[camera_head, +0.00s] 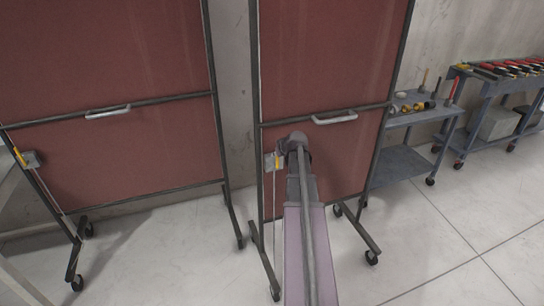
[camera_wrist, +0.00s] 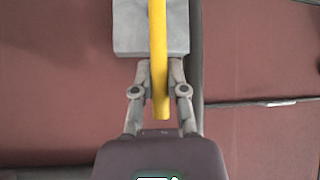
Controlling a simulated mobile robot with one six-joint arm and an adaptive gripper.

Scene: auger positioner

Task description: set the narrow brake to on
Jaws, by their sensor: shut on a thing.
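The narrow brake is a grey box with a yellow lever on the left post of the narrower red screen (camera_head: 330,75). My gripper (camera_wrist: 160,76) is shut on the lever, a finger on each side. My arm hides the gripper in the head view.
A wider red screen (camera_head: 100,50) stands at left with its own grey brake box (camera_head: 33,159) and yellow lever (camera_head: 19,155). A grey trolley (camera_head: 400,165) and a tool bench (camera_head: 490,95) stand at right. The floor at front right is clear.

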